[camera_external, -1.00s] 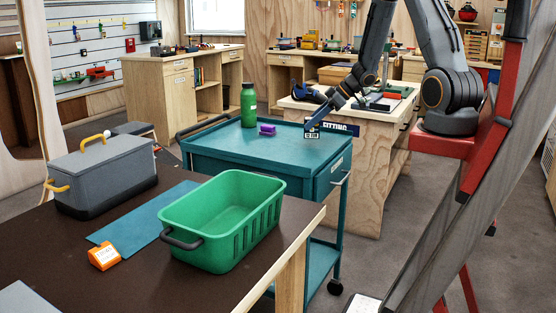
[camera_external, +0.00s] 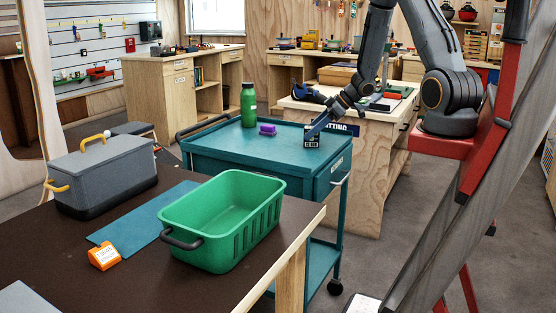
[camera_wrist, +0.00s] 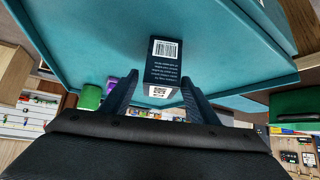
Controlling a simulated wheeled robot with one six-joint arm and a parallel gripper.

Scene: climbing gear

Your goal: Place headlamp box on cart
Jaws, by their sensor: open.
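The headlamp box (camera_external: 312,140) is a small dark box with white print. It appears to stand on the top of the teal cart (camera_external: 255,148), near its right end. In the wrist view the box (camera_wrist: 165,68) shows a barcode, lines of text and a square code, with the cart top (camera_wrist: 95,40) around it. My gripper (camera_external: 318,126) is just above and around the box. In the wrist view the fingers of my gripper (camera_wrist: 160,90) stand open on either side of the box. Whether a finger still touches it cannot be told.
A green bottle (camera_external: 248,105) and a small purple object (camera_external: 267,129) stand on the cart, left of the box. A wooden workbench (camera_external: 355,165) is behind the cart. A green crate (camera_external: 222,225) sits on the dark table in front. The cart's front top is clear.

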